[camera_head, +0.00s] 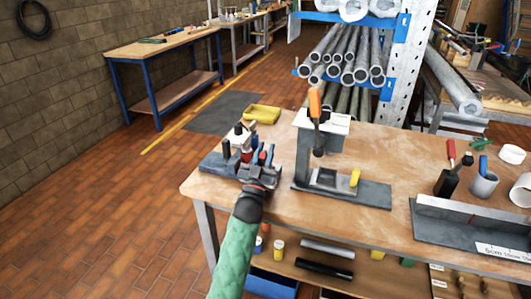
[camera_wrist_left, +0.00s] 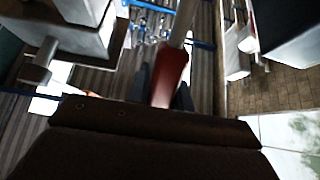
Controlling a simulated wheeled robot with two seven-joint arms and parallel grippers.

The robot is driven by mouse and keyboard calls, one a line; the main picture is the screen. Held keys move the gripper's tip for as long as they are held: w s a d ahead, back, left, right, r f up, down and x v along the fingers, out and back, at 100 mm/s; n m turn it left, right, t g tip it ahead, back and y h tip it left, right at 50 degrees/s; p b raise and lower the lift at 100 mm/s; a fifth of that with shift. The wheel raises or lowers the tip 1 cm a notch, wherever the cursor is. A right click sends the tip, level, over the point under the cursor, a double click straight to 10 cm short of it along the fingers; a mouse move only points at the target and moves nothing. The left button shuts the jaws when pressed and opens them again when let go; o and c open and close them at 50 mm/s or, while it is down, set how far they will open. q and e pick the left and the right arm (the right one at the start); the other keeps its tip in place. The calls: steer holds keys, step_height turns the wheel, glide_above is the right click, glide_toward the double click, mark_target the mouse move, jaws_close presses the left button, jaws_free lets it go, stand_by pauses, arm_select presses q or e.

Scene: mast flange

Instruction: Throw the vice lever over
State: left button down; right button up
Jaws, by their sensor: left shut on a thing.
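The vice (camera_head: 216,161) is a dark grey block assembly with black and white parts at the left end of the workbench. Its lever has a red grip (camera_head: 246,154), which also shows in the left wrist view as a red handle (camera_wrist_left: 170,78) on a pale metal rod. My left gripper (camera_head: 257,163) is at the vice, its arm in a green sleeve coming up from below. In the wrist view its dark fingers (camera_wrist_left: 163,92) stand either side of the red grip, shut on it. The gripper hides part of the vice. My right gripper is not in view.
On the workbench (camera_head: 380,225), a press-like fixture (camera_head: 342,185) with an orange handle (camera_head: 315,103) stands just right of the vice. A yellow tray (camera_head: 262,114) lies behind. A grey angle piece (camera_head: 470,225) and cups are at right. Open floor lies left.

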arm_select(q)
steer(key=c, duration=1.2)
jaws_free()
steer(key=shift+c, duration=0.2)
